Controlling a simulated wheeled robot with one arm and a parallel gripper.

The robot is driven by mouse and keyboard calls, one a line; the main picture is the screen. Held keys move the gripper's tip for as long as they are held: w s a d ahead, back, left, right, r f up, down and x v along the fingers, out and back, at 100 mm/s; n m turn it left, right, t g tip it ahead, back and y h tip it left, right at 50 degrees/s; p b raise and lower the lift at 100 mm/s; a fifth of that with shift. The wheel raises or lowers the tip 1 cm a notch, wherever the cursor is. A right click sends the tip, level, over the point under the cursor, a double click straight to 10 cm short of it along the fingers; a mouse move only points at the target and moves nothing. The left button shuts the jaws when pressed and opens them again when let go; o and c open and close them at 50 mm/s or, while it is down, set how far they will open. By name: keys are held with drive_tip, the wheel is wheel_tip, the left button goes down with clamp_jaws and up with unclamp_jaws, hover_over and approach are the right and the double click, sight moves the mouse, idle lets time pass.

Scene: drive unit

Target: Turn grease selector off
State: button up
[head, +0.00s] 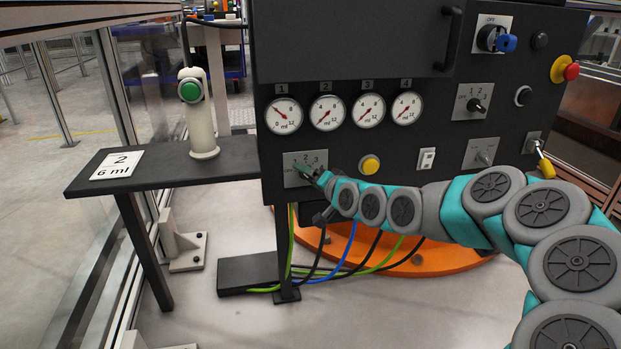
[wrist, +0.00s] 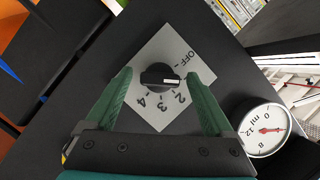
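The grease selector is a black knob (wrist: 160,77) on a grey plate (wrist: 172,50) marked OFF, 2, 3 and 4. In the wrist view its white mark points right, between OFF and 2. In the head view the plate (head: 291,160) sits below gauge 1, with its knob mostly hidden by my gripper (head: 306,173). In the wrist view the green fingers of my gripper (wrist: 160,80) are open, one on each side of the knob, with a visible gap on both sides. I see no contact.
Gauges (head: 327,113) line the panel above the selector. A yellow button (head: 370,165) is right of it. Other switches (head: 480,152) and a red emergency stop (head: 570,71) are farther right. A shelf (head: 222,158) on the left holds a white post with a green button (head: 190,91) and a "2, 6 ml" card (head: 117,165).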

drive_tip(key=c, duration=1.3)
drive_tip(key=shift+n, duration=0.3)
drive_tip(key=shift+a+r+n+h+p, duration=0.15)
drive_tip(key=shift+n+h+p, duration=0.6)
drive_tip(key=shift+n+h, duration=1.35)
drive_tip(key=shift+n, duration=0.4)
drive_tip(key=o, duration=1.3)
drive_tip(key=shift+o, duration=0.2)
drive_tip(key=shift+s, duration=0.1)
